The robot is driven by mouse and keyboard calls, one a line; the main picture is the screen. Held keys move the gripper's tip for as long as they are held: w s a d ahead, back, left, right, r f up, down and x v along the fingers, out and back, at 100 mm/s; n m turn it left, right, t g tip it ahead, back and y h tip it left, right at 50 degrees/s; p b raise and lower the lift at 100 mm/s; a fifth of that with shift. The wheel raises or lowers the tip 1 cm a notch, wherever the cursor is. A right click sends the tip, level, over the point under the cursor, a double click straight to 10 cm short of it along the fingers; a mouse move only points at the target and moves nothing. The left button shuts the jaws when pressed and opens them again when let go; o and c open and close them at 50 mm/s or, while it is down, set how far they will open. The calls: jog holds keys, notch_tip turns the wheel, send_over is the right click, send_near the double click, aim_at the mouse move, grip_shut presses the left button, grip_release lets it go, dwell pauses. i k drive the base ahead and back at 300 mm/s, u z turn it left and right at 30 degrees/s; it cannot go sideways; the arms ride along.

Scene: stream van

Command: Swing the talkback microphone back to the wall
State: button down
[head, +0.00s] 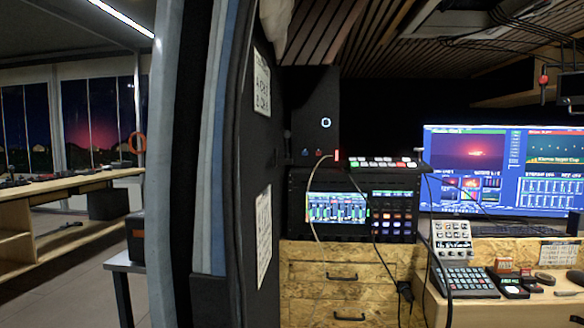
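I cannot pick out the talkback microphone with certainty. A small red-lit upright piece (337,155) stands above the rack unit, at the upper end of a thin pale curved line that bends down past the rack's screen. I cannot tell whether it is a microphone or a lamp. A small red-tipped item (544,79) hangs at the upper right beside a dark monitor, also too small to identify. The dark wall panel (310,95) behind the rack carries a small lit ring (326,122). My gripper is not in view.
A dark door edge and grey pillar (172,170) stand close in front. The rack unit (352,210) sits on wooden drawers (345,275). Right of it are a desk (545,312) with control panels and a wide lit monitor (500,165). Open floor (60,285) shows at left.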

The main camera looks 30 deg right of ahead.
aim_at(287, 134)
jog(key=k, duration=0.5)
jog(key=z, duration=1.65)
jog(key=i, duration=0.95)
jog(key=u, duration=1.9)
